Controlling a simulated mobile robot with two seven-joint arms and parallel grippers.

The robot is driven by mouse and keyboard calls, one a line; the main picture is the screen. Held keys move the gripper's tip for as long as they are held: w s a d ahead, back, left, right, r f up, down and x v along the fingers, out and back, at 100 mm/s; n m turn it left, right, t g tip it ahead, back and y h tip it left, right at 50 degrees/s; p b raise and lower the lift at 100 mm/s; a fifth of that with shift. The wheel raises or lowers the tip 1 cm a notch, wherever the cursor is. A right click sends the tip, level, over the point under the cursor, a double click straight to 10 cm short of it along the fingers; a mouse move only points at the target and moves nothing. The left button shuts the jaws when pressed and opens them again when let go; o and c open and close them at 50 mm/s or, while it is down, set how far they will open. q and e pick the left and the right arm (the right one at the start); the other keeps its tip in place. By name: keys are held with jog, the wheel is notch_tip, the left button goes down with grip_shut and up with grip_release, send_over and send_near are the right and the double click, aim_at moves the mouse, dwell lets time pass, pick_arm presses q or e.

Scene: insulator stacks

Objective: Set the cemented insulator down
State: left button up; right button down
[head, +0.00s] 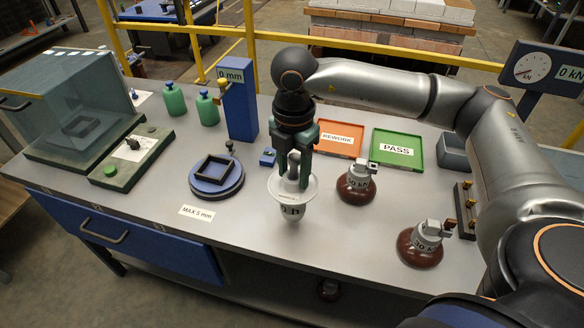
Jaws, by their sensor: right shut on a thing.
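My right gripper (293,166) points down near the middle of the table and is shut on the grey cap of a pale insulator (308,190). The insulator is upright, with a wide white disc and a grey lower part bearing dark marks, partly cut off from reading. I cannot tell whether its bottom touches the table (255,238). Two brown insulators with grey caps stand to the right: one close by (357,188) and one nearer the front edge (420,249). My left gripper is not in view.
A blue round stand (228,188) with a black square frame and a blue post (239,105) reading 0 mm are to the left. An orange REWORK tray (340,151) and green PASS tray (412,161) lie behind. A glass-covered box (65,90) fills the far left.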

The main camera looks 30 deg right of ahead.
jog(key=shift+f, duration=1.35)
jog(key=shift+f, duration=0.15)
jog(key=shift+c, duration=1.5)
grip_release()
notch_tip(320, 180, up, 12)
jog(key=shift+r, duration=0.1)
